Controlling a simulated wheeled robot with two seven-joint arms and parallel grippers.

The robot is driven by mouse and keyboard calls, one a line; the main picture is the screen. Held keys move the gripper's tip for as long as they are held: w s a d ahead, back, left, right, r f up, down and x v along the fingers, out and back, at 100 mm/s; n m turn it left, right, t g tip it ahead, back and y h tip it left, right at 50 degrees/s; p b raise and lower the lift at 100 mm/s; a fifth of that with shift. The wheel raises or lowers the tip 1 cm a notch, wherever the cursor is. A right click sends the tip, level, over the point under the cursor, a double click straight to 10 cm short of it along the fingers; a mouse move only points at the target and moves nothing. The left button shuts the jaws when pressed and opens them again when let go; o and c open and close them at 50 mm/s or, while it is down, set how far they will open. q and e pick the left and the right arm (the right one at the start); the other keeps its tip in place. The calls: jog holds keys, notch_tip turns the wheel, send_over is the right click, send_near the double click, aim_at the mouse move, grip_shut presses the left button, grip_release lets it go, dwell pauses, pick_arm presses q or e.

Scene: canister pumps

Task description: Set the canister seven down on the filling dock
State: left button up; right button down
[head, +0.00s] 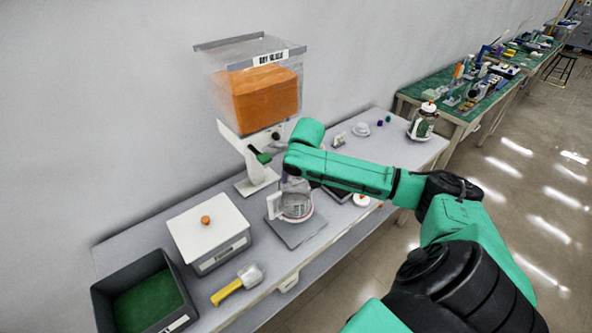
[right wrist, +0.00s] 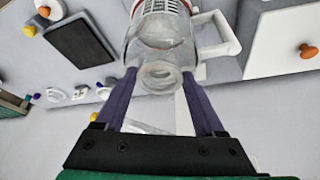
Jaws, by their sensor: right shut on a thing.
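A clear canister (head: 297,203) with a white handle is under my right gripper (head: 292,178), at a square grey plate (head: 297,236) that looks like the filling dock. In the right wrist view the canister (right wrist: 160,45) is upside-down in the picture, its neck between the two purple fingers of my right gripper (right wrist: 162,84), which is shut on it. I cannot tell whether its base touches the plate. No number is readable on it. A second canister (head: 423,124) with dark green contents stands at the table's far right. My left gripper is not in view.
A dispenser with an orange-filled hopper (head: 262,95) stands behind the plate. A white lidded box (head: 210,230), a black bin (head: 143,298) of green material and a yellow-handled scoop (head: 237,284) are left. A dark pad (right wrist: 80,48) and a white lid (head: 361,200) are right.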

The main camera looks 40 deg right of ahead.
jog(key=shift+s+f, duration=0.1)
jog(key=shift+f, duration=0.8)
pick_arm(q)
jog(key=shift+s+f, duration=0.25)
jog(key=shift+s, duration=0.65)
pick_arm(e)
jog(key=shift+w, duration=0.2)
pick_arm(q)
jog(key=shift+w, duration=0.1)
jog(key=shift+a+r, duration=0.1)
pick_arm(e)
jog(key=shift+s, duration=0.1)
pick_arm(q)
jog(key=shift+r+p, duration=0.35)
jog(key=shift+p, duration=0.05)
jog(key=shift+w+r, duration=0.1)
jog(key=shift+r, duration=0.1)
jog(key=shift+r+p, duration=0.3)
jog(key=shift+p, duration=0.2)
pick_arm(e)
jog(key=shift+f, duration=0.1)
